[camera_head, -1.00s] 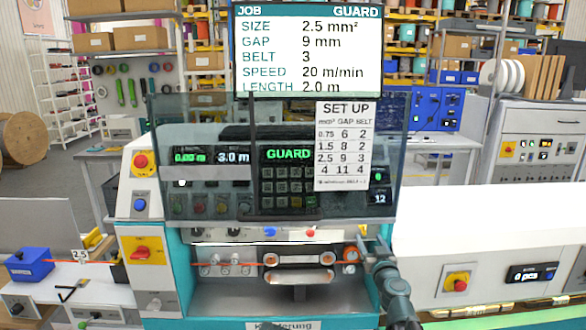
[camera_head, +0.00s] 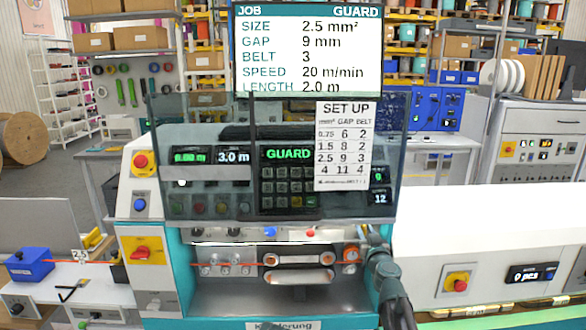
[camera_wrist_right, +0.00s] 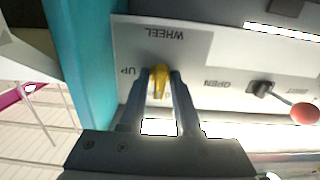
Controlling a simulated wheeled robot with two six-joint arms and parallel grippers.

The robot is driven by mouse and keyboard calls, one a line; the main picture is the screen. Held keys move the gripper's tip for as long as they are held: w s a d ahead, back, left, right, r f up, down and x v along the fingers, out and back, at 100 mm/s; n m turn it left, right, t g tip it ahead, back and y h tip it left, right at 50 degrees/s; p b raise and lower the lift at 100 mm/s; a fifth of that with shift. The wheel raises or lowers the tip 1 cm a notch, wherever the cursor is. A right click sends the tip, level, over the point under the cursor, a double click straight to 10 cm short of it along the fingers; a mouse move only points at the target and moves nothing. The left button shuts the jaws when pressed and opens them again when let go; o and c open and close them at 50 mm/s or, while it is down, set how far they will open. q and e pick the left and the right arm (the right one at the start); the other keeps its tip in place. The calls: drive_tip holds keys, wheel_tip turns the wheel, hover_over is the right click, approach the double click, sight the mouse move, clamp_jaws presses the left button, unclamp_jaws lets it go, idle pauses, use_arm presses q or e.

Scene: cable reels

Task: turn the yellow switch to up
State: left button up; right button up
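The yellow switch (camera_wrist_right: 160,82) is on a pale panel marked WHEEL in the right wrist view, with the word UP to its left. The other position's label is mostly hidden. My right gripper (camera_wrist_right: 161,76) has one finger on each side of the switch, and the switch fills the narrow gap at the fingertips. My left gripper is not in view.
A black lever with a red knob (camera_wrist_right: 304,113) sits near the OPEN label, right of the switch. A clear guard (camera_head: 225,125) covers the machine's displays above. An orange cable (camera_head: 225,264) runs across the rollers.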

drive_tip(key=c, duration=0.3)
drive_tip(key=m, duration=0.7)
drive_tip(key=shift+c, duration=0.2)
drive_tip(key=m, duration=1)
drive_tip(key=o, duration=1.2)
drive_tip(key=shift+s, duration=0.1)
drive_tip(key=s, duration=0.7)
drive_tip(key=shift+s+d, duration=0.15)
drive_tip(key=shift+s, duration=0.25)
